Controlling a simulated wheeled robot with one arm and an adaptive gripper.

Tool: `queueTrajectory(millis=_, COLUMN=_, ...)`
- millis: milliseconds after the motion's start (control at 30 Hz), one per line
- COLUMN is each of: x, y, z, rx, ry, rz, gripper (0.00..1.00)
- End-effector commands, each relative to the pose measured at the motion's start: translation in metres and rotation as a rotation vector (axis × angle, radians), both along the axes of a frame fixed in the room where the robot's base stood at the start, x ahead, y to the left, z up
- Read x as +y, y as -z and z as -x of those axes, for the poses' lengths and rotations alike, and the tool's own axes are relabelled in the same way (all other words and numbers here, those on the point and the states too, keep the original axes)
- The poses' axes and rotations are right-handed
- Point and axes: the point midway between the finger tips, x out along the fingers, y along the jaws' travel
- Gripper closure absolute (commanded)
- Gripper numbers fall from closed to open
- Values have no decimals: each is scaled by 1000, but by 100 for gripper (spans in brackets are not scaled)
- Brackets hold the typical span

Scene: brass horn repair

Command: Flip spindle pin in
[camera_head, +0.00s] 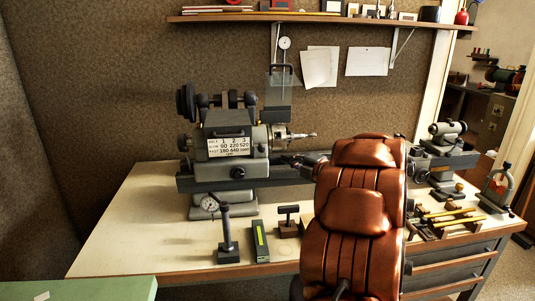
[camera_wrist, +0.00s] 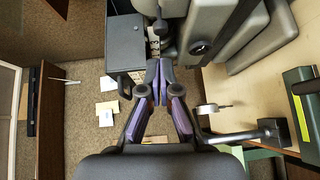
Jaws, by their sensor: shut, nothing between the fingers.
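The grey lathe headstock (camera_head: 237,150) stands on the bench, with a speed plate and a front knob; its spindle nose (camera_head: 282,135) points right. It also fills the upper right of the wrist view (camera_wrist: 270,38). I cannot make out the spindle pin itself with certainty. A small black knob (camera_wrist: 160,27) shows just beyond my fingertips in the wrist view. My gripper (camera_wrist: 160,64) is shut and empty, its purple fingertips together. In the head view it (camera_head: 298,160) is a small dark shape just below and right of the spindle nose, partly hidden by my arm.
A dial gauge stand (camera_head: 228,238), a green-topped box (camera_head: 261,242) and a T-handled block (camera_head: 288,222) stand on the front of the bench (camera_head: 135,230). The tailstock (camera_head: 446,150) and yellow-handled tools (camera_head: 447,214) are at right. The bench's left front is clear.

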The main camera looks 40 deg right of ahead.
Motion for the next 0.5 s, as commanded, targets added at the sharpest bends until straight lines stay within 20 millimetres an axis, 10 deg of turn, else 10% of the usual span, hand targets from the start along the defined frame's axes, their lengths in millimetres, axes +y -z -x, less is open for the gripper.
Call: queueTrajectory(millis=500, x=11, y=10, z=39, rx=-72, ry=-157, rz=25, gripper=100)
